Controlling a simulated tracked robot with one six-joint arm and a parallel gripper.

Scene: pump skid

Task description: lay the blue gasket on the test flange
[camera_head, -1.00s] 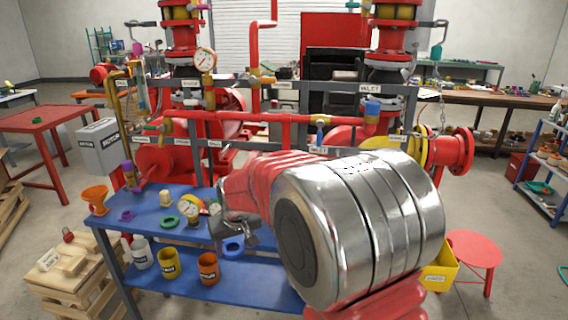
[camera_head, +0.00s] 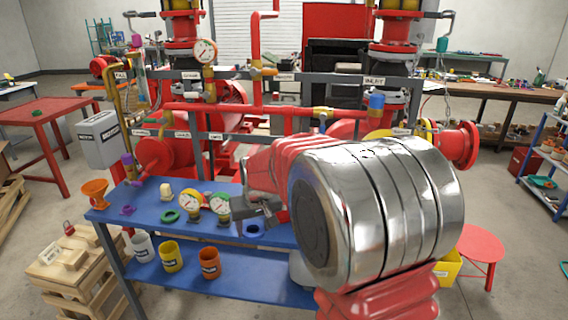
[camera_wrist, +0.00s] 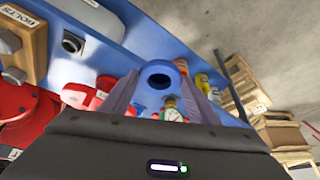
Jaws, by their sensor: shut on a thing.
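My gripper (camera_head: 258,214) is over the blue bench, partly covered by my own arm's big silver joint. The blue gasket (camera_head: 254,236) is a flat ring with a dark hole, at the gripper's tip just above or against the blue bench top; I cannot tell if it touches. In the wrist view the gasket (camera_wrist: 146,78) sits between the two grey fingers, which are closed on its sides. A red flange (camera_head: 463,147) stands upright on the pipe at the right. I cannot tell which part is the test flange.
The blue bench (camera_head: 180,228) carries two gauges (camera_head: 193,202), a green ring (camera_head: 170,217), a purple ring (camera_head: 127,210) and an orange funnel (camera_head: 95,190). Several cups (camera_head: 209,262) stand on its lower shelf. Red pump pipework (camera_head: 270,110) rises behind. A red stool (camera_head: 480,243) is at the right.

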